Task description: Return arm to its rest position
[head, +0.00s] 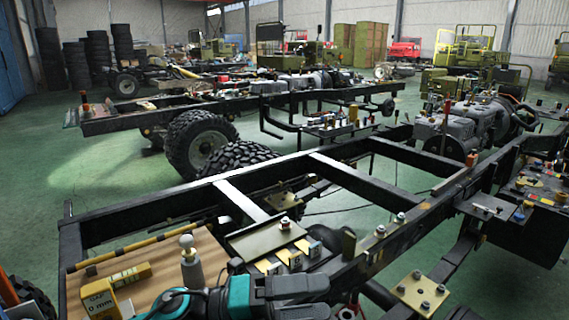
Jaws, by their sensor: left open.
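My left gripper (290,288) shows at the bottom centre, dark grey, beside teal and black parts low in the view. It is open, with nothing seen between its fingers, and overlaps the near edge of the chassis frame in the picture. Its exact height above the frame is hard to tell. The rest of the left arm is mostly cut off by the bottom edge. My right gripper is not in view. The near black chassis frame (352,180) spans the middle of the view.
A wooden board (150,262) with a yellow block (130,273) and a white-topped cylinder (190,262) lies at the lower left. A plate with bolts (418,292) sits at the lower right. A second chassis stands behind, with wheels (198,140). Green floor (90,180) is clear at left.

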